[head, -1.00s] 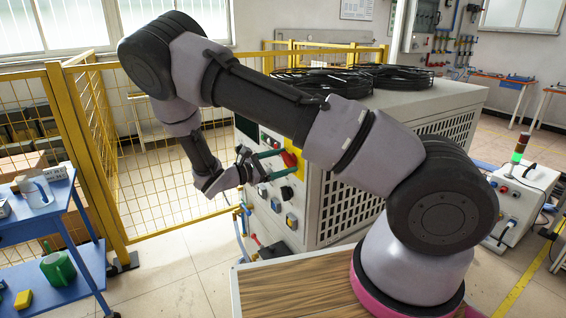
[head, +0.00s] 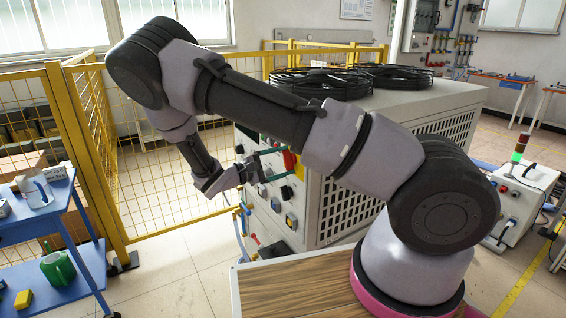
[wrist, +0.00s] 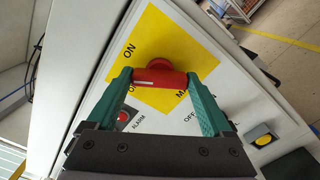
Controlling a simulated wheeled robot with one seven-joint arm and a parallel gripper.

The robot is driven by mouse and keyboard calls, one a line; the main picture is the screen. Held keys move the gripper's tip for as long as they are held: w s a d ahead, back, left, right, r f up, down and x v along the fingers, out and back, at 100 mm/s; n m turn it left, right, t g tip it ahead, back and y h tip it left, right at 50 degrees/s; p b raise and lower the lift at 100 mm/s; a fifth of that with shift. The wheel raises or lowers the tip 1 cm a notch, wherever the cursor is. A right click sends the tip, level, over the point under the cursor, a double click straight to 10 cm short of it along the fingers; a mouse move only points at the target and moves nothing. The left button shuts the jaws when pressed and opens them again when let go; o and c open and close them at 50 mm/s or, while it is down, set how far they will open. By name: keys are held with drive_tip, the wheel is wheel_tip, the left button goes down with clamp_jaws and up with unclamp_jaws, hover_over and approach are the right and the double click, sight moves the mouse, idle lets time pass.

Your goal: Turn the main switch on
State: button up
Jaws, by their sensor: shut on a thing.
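The main switch (wrist: 160,74) is a red rotary handle on a yellow plate (wrist: 150,35) on the front of the cabinet. In the wrist view my gripper (wrist: 157,82) has its two green fingers at the handle's two ends, shut on it. The handle lies nearly level across the picture, with a white line on its left part. "ON" is printed above left of it, and "OFF" stands below right. Other lettering is partly hidden by the fingers. In the head view the switch (head: 289,160) shows red beyond my gripper, partly hidden.
Black fans (head: 320,82) top the cabinet (head: 345,205). A yellow mesh fence (head: 160,165) and a blue cart (head: 45,215) stand to the left.

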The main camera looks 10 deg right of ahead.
drive_tip(key=shift+a, duration=0.1)
drive_tip(key=o, duration=1.1)
drive_tip(key=shift+o, duration=0.2)
drive_tip(key=v, duration=1)
drive_tip(key=shift+s+a, duration=0.15)
drive_tip(key=shift+a, duration=0.25)
